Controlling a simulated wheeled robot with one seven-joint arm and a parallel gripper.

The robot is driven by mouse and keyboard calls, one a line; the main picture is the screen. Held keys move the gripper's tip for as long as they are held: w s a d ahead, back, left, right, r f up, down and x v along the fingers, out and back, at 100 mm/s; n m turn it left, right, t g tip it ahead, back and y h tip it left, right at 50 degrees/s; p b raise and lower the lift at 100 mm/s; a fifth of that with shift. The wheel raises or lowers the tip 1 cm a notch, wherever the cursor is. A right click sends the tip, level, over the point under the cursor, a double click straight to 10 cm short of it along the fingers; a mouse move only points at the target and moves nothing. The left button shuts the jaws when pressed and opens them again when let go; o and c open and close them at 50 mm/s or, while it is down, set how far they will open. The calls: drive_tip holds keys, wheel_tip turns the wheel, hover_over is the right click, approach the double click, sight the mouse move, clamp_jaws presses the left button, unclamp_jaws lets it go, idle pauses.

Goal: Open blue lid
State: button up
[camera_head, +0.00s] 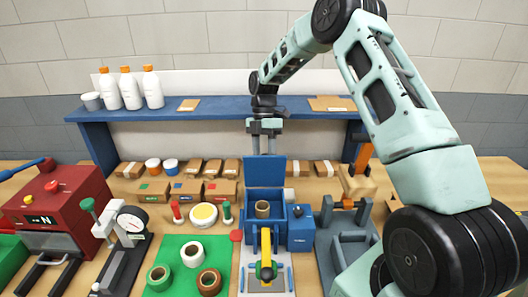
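The blue lid (265,172) stands upright at the back of a blue box (282,222) in the middle of the table. The box's inside shows, with a brown roll (262,209) in it. My gripper (264,153) points down at the lid's upper edge, its two fingers apart with a gap between them. The fingertips end at or just behind that edge, and I cannot tell whether they touch the lid. Nothing shows between the fingers.
A yellow-handled device (266,254) stands in front of the box. A small blue unit (301,228) adjoins its right side, and a grey fixture (345,234) stands further right. A green mat (178,247) with rolls lies left. A blue shelf (215,109) spans the back, close to my gripper.

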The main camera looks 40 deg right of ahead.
drive_tip(key=shift+s+a+f, duration=0.1)
drive_tip(key=shift+s+f, duration=0.1)
drive_tip(key=shift+f, duration=0.1)
drive_tip(key=b+v, duration=0.3)
drive_tip(key=v, duration=1.5)
drive_tip(key=shift+b, duration=0.3)
drive_tip(key=shift+w, duration=0.15)
